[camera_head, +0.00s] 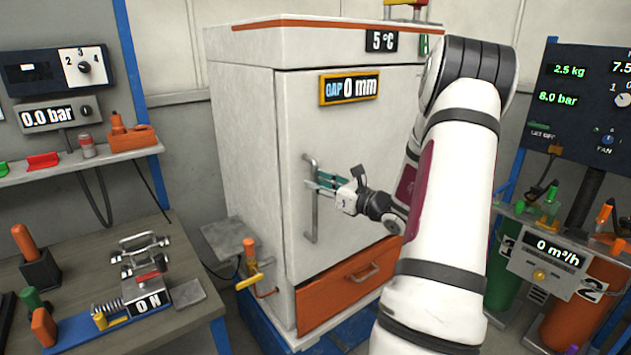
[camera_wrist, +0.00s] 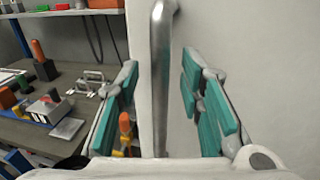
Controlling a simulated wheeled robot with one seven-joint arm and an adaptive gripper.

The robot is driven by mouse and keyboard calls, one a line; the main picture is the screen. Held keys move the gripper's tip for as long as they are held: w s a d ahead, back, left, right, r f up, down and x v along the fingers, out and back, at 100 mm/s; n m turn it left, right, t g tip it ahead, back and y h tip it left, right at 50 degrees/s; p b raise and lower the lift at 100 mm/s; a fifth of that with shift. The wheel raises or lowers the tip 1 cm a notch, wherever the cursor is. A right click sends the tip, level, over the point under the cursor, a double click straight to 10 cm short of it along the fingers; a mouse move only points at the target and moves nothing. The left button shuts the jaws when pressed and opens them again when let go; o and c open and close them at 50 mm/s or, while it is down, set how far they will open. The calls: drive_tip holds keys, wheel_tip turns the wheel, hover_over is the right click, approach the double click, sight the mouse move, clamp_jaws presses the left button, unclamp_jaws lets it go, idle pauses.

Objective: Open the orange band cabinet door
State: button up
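The white cabinet (camera_head: 240,130) has an orange band along its top edge and a tall door (camera_head: 345,130). The door looks closed, and its display (camera_head: 349,87) reads "GAP 0 mm". A vertical grey bar handle (camera_head: 311,215) is on the door's left side; it also shows in the wrist view (camera_wrist: 162,80). My gripper (camera_head: 318,184) is at the handle's upper half. In the wrist view my gripper's teal fingers (camera_wrist: 160,105) are apart, one on each side of the handle, with gaps visible on both sides. My arm hides the door's right part.
An orange drawer (camera_head: 350,287) with its own handle is below the door. A yellow valve (camera_head: 251,268) stands at the cabinet's lower left. A workbench (camera_head: 185,325) with a clamp device is at the left. Gas cylinders (camera_head: 583,300) and a panel stand at the right.

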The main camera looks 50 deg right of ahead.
drive_tip(key=shift+w, duration=0.95)
